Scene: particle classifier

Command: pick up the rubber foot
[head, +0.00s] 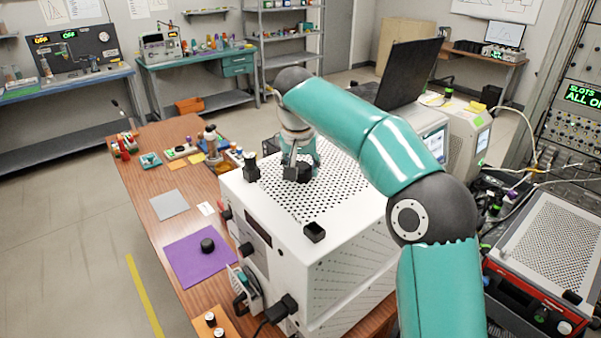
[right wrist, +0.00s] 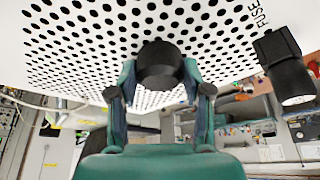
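A round black piece, which looks like the rubber foot (right wrist: 160,66), sits between the two fingertips of my right gripper (right wrist: 160,82) in the right wrist view. The fingers appear to touch it on both sides. In the head view my right gripper (head: 297,170) points down at the perforated top of the white box (head: 340,195), with the black piece at its tips. I cannot tell whether the piece rests on the box or is slightly raised. A similar black disc (head: 207,245) lies on the purple mat (head: 188,262). My left gripper is not in view.
A black block (head: 314,232) stands on the box's front corner and a taller black piece (head: 251,167) on its left corner; a black piece also shows in the wrist view (right wrist: 284,66). A dark screen (head: 408,73) stands behind. The brown table (head: 155,180) has free room.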

